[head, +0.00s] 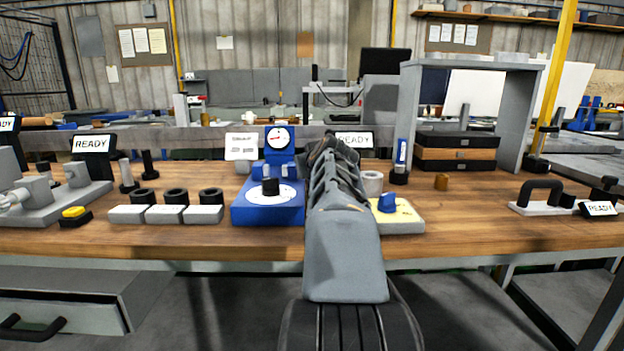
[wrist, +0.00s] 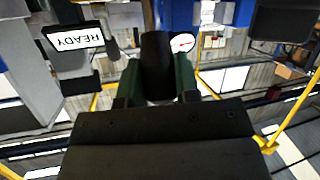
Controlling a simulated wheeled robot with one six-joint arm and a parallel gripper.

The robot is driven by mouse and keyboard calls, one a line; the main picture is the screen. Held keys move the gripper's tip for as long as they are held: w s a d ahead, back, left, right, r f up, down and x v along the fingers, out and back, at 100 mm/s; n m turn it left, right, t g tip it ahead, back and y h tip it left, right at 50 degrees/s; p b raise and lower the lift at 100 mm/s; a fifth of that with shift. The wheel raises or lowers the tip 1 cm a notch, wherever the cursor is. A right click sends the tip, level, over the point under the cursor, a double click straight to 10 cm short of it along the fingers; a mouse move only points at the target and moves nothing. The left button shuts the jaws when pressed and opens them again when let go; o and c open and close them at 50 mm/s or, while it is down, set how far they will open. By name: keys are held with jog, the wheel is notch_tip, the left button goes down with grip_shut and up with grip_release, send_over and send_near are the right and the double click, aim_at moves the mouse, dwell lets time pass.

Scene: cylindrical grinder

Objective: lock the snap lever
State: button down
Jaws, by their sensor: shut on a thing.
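My gripper shows in the wrist view (wrist: 157,85), its two dark green fingers shut on a black upright piece with a rounded end (wrist: 157,55). I cannot tell for sure whether this black piece is the snap lever; its base is hidden. In the head view my arm covers the gripper and the piece, reaching over the bench beside the blue gauge stand (head: 252,213). The stand's round dial (head: 279,138) with a red needle also shows in the wrist view (wrist: 183,43), right beside the held piece.
A READY sign (head: 355,140) stands just right of my arm. A blue knob (head: 387,203) on a pale yellow plate lies close on the right. Grey blocks with black rings (head: 165,213) sit left of the stand.

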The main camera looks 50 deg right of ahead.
jog(key=shift+r, duration=0.1)
dwell(0.3)
jog(key=c, duration=0.8)
grip_release()
jog(key=shift+c, duration=0.2)
jog(key=shift+s+a, duration=0.1)
jog(key=shift+s, duration=0.05)
jog(key=p+v, duration=0.1)
jog(key=v, duration=1.2)
jog(key=shift+s+a, duration=0.2)
jog(key=shift+s, duration=0.1)
